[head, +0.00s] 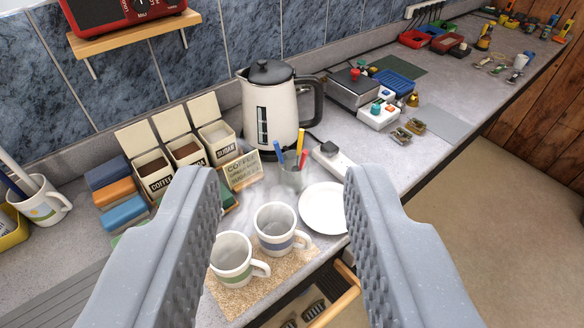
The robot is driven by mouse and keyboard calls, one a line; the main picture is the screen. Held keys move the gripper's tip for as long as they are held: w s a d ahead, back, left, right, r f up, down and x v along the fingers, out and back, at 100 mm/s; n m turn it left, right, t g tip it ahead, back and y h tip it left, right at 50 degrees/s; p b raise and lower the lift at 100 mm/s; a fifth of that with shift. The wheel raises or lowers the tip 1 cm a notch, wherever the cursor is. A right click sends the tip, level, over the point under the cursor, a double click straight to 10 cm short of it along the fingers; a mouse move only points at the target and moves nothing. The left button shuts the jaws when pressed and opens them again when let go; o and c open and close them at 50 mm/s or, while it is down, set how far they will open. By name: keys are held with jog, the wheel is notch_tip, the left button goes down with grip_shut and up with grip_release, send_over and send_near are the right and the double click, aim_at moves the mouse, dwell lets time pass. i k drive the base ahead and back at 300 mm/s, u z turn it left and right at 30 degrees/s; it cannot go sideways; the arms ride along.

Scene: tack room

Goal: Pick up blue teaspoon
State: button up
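A small clear glass (291,178) stands on the counter in front of the kettle. Several coloured handles stick up out of it. The blue one, seemingly the blue teaspoon (279,149), leans left; a yellow handle (300,141) and a red handle (303,158) stand beside it. The lower ends are hard to make out through the glass. My gripper (285,178) is open and empty. Its two grey fingers frame the glass from left and right in the picture, apart from it and nearer the camera.
Two mugs (277,229) (232,258) stand on a cork mat in front of the glass. A white plate (323,208) lies to its right, a small sign (242,170) to its left. The kettle (270,105) is behind. An open drawer (335,302) juts out below the counter edge.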

aim_at(276, 145)
jog(key=i, duration=0.9)
jog(key=u, duration=0.05)
